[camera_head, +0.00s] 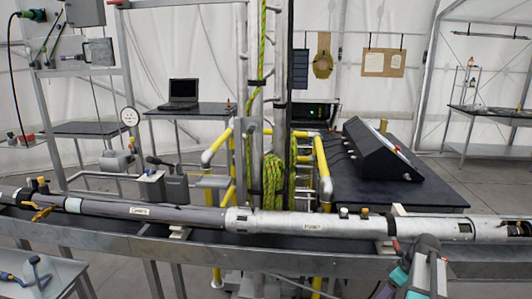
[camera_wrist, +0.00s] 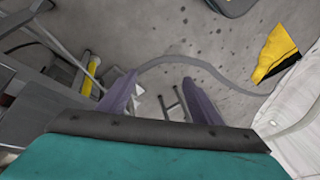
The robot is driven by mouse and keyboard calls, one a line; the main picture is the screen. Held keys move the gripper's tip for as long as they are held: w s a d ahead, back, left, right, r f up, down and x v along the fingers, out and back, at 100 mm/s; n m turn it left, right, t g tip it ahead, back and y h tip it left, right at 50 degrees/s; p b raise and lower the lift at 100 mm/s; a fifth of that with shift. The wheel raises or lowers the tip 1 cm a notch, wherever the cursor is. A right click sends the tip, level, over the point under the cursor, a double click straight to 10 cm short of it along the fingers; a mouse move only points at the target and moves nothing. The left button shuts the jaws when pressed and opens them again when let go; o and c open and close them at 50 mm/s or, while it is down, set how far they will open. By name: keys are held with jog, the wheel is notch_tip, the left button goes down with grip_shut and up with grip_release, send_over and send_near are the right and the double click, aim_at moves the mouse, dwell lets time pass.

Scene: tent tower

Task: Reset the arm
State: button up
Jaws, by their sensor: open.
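My gripper (camera_wrist: 160,98) shows in the wrist view as two purple fingers standing well apart. The gap between them is empty, with grey floor and a thin metal frame seen beyond it. A teal and dark wrist part fills the bottom of that view. In the head view, part of my arm (camera_head: 424,266), grey with teal, shows at the lower right in front of the rail. The fingers cannot be made out there.
A long horizontal pipe (camera_head: 310,226) on a metal rail crosses the head view. Behind it are yellow railings (camera_head: 217,146), coiled green rope (camera_head: 273,182) and a black console (camera_head: 378,152) on a dark table. The wrist view shows a cable (camera_wrist: 215,70) and a yellow-black object (camera_wrist: 275,52).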

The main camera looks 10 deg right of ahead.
jog(key=s+a+f+n+g, duration=0.1)
jog(key=s+a+f+g, duration=0.2)
jog(key=a+f, duration=0.85)
jog(key=s+a+f+n+g, duration=0.1)
jog(key=s+a+f+g, duration=0.15)
jog(key=a+f, duration=0.95)
jog(key=s+a+f+m+h, duration=0.2)
jog(key=s+a+f, duration=0.3)
jog(key=s, duration=0.5)
jog(key=s+a+f+m+g+h, duration=0.1)
jog(key=s+a+f+m, duration=0.4)
jog(key=s, duration=0.5)
jog(key=shift+a+f+h, duration=0.25)
jog(key=shift+a+h, duration=0.3)
jog(key=shift+h, duration=0.05)
jog(key=shift+g, duration=0.25)
